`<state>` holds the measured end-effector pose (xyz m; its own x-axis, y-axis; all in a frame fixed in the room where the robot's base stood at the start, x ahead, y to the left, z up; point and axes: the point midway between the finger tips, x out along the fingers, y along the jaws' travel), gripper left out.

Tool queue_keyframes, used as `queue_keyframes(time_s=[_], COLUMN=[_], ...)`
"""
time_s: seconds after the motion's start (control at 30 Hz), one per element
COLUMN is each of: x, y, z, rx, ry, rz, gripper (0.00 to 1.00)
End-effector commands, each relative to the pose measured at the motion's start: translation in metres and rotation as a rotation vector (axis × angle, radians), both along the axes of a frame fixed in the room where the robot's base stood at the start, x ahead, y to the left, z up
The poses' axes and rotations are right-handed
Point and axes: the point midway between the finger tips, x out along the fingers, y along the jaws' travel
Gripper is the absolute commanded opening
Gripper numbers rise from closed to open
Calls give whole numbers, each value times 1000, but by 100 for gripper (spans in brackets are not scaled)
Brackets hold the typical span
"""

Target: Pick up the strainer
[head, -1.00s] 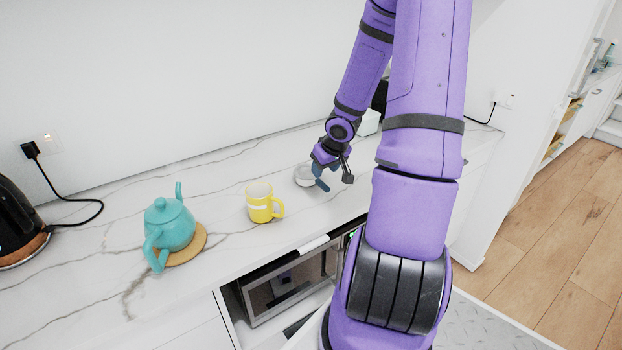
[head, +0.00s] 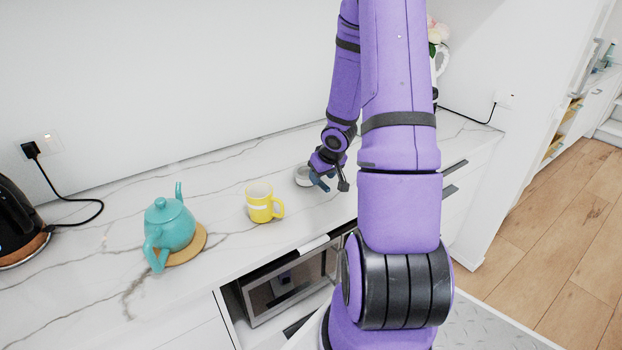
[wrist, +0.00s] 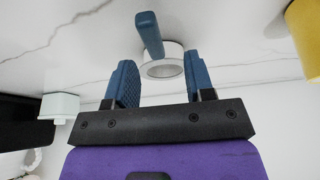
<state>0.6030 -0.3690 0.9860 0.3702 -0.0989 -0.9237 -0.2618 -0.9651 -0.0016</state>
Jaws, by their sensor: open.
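The strainer (wrist: 163,66) is a pale round bowl with a thick blue handle (wrist: 150,36). In the wrist view it sits beyond my fingertips, with the bowl roughly centred between them and the handle pointing toward the top of the picture. In the head view the pale bowl (head: 303,174) shows on the counter just left of my gripper (head: 330,181), which partly covers it. My gripper (wrist: 161,66) has two blue ridged fingers spread apart with nothing between them. I cannot tell exactly how far the fingers are from the strainer.
A yellow mug (head: 260,203) stands left of the strainer on the marble counter (head: 110,215). A teal teapot (head: 169,226) sits on a round wooden trivet (head: 198,245) further left. A dark kettle (head: 15,228) is at the far left. A pale block-shaped object (wrist: 59,106) is in the wrist view.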

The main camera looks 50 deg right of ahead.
Motion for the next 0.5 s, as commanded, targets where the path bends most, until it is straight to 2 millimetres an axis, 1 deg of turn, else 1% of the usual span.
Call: queue_keyframes(time_s=[0.3,0.5], x=[14,19], y=[-8,-10], z=[-32,-43], rx=[2,1], ry=[3,1], rz=[3,1], gripper=[49,49])
